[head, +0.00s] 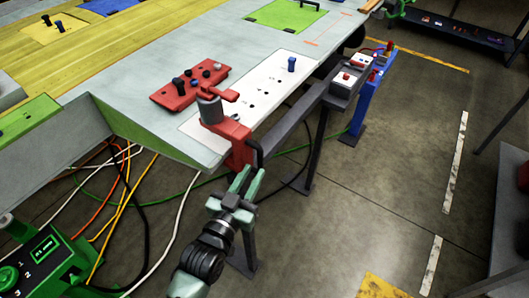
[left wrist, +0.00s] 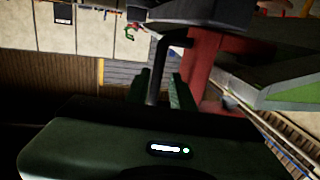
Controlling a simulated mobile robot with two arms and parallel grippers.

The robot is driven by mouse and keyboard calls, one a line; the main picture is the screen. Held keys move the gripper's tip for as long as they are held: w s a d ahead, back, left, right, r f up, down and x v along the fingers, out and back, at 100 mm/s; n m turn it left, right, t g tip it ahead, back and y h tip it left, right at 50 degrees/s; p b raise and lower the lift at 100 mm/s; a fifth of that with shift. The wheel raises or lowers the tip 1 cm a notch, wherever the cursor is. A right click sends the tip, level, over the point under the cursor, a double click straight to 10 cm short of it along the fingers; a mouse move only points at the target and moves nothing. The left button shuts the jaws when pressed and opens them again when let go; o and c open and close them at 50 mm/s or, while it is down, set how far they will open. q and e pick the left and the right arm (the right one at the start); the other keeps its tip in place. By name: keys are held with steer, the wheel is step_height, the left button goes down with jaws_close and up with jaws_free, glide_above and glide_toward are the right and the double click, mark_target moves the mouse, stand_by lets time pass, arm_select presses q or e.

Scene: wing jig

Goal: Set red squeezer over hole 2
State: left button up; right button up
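The red squeezer (head: 238,150) stands at the near edge of the wing panel, its grey cylinder and red lever over the near end of a white strip (head: 280,78) with a row of small dark holes. I cannot tell which hole it is over; its body hides that end. My left gripper (head: 250,178) is just below the squeezer's black handle (head: 259,150). In the left wrist view, the handle (left wrist: 155,75) is between the two green fingers (left wrist: 159,90). The fingers look apart, with a gap beside the handle. My right gripper is not in view.
A blue peg (head: 291,64) stands on the white strip. A red block with dark knobs (head: 188,87) lies left of it. A dark rail with button boxes (head: 346,80) runs right of the panel. Cables hang below; a green device (head: 42,258) is lower left.

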arm_select(q)
steer(key=shift+w+d+r, duration=0.4)
steer(key=shift+w+r, duration=0.05)
steer(key=shift+w, duration=0.15)
steer(key=p+x, duration=0.2)
steer(key=x, duration=0.4)
steer(key=shift+w, duration=0.2)
steer(key=shift+d, duration=0.1)
jaws_close()
steer(key=shift+f, duration=0.1)
stand_by(0.6)
